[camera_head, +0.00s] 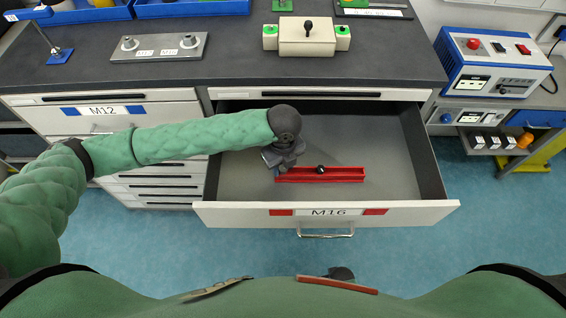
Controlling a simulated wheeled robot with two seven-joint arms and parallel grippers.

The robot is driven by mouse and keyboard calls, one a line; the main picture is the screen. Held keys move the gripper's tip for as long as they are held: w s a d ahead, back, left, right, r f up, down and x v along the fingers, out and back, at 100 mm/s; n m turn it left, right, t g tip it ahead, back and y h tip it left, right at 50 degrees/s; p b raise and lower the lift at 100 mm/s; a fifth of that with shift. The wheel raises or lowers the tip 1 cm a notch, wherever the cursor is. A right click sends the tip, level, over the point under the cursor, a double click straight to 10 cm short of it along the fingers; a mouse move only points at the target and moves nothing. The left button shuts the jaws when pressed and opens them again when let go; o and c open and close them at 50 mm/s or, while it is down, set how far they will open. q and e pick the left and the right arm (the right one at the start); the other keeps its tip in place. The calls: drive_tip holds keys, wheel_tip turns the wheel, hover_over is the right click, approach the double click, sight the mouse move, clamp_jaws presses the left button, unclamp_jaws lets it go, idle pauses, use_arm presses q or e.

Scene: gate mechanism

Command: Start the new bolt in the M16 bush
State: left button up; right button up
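The M16 drawer (390,212) stands open below the bench. In it lies a red holder (345,175) with a dark round-headed piece (320,169) on it, perhaps a bolt. My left gripper (272,160) is inside the drawer, at the left end of the red holder and left of the dark piece. Its fingers are small and partly hidden, so I cannot tell whether they are open or hold anything. On the bench, a grey plate (158,47) carries a left bush (130,43) and a right bush (190,40); its small labels are hard to read.
A beige block with green ends (307,36) and a black knob stands at the back of the bench. Blue bins (190,8) are at the back left. A blue-and-white control box (490,65) stands at the right. The drawer's right part is empty.

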use_arm(q)
drive_tip(key=c, duration=0.7)
drive_tip(key=shift+r+p, duration=0.65)
drive_tip(key=shift+p, duration=0.15)
wheel_tip(320, 180, up, 5)
drive_tip(key=p, duration=0.4)
drive_tip(key=shift+p, duration=0.3)
